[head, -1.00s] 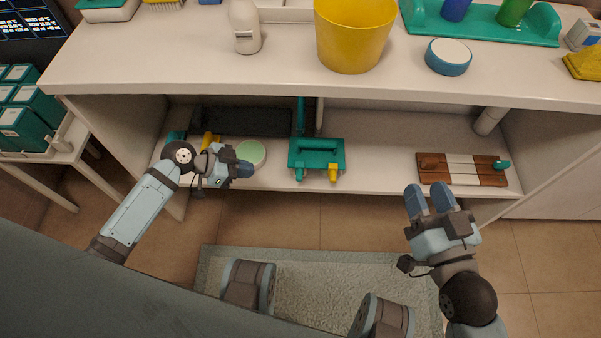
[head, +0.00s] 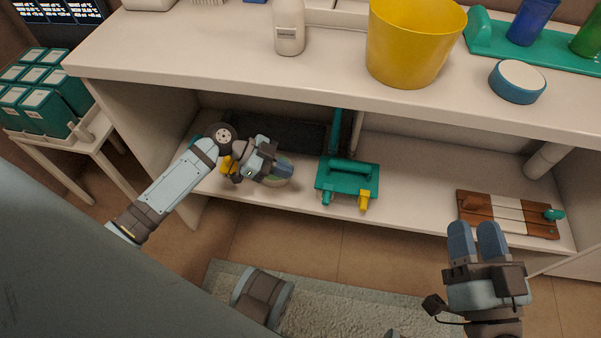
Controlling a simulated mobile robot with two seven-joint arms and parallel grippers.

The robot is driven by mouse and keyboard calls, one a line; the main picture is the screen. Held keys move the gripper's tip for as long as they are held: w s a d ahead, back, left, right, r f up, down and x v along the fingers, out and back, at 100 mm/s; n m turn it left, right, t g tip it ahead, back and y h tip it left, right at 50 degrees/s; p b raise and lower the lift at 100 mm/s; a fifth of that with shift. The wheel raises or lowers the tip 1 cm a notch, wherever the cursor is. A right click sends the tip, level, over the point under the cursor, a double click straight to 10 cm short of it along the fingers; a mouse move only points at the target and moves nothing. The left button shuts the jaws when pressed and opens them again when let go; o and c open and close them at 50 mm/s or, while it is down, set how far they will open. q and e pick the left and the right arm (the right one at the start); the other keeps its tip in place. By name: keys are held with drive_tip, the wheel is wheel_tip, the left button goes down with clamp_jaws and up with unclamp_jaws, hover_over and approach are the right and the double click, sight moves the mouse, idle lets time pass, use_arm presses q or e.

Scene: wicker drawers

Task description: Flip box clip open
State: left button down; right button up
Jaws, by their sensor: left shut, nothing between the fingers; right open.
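A teal box-like piece (head: 334,179) with a handle bar lies on the lower shelf. Its front edge has a yellow clip (head: 364,200) and a teal clip (head: 327,197); I cannot tell whether either is open. My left gripper (head: 284,168) is shut and empty, left of the teal piece and apart from it in the picture. It partly hides a pale round lid (head: 277,181); contact is unclear. Another yellow part (head: 227,166) shows beside my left wrist. My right gripper (head: 475,240) is open and empty, in front of the shelf at the right.
A wooden board (head: 507,207) with a teal knob lies at the shelf's right. A dark tray-like thing (head: 290,137) is behind my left gripper. The countertop (head: 330,68) overhangs the shelf and carries a yellow bucket (head: 408,50). The shelf between teal piece and board is clear.

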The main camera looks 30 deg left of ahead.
use_arm(q)
drive_tip(key=b, duration=0.3)
hover_over(326, 197)
drive_tip(key=s+a, duration=0.1)
drive_tip(key=a, duration=0.2)
wheel_tip(326, 197, down, 5)
drive_tip(key=shift+d+f+b, duration=0.3)
drive_tip(key=shift+f, duration=0.55)
drive_tip(key=shift+d+f+b, duration=0.25)
drive_tip(key=shift+f+b, duration=0.05)
drive_tip(key=shift+f, duration=0.55)
use_arm(e)
wheel_tip(326, 197, down, 7)
drive_tip(key=g, duration=0.2)
drive_tip(key=shift+a+r+n+g, duration=0.2)
drive_tip(key=shift+a+n+g, duration=0.1)
drive_tip(key=shift+g, duration=0.1)
drive_tip(key=shift+a, duration=0.1)
